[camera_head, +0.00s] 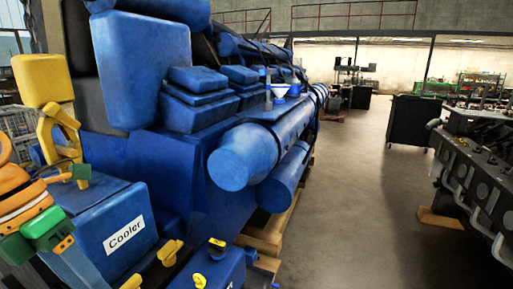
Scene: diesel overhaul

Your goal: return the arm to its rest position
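No gripper of mine can be made out in the head view. At the left edge are jointed orange and green parts (25,215); I cannot tell whether they belong to my arm or to the machinery. A yellow block and bracket (45,82) stand just above them, in front of the engine. The large blue diesel engine (180,160) fills the left and middle of the view. The blue box labelled "Cooler" (115,225) is at its lower left, close to the orange and green parts.
Small yellow fittings (170,252) stand out beside the cooler. Wooden blocks (265,240) lie under the engine. A dark engine block (480,185) stands at right and a black cabinet (413,121) behind it. The floor (350,210) between is clear.

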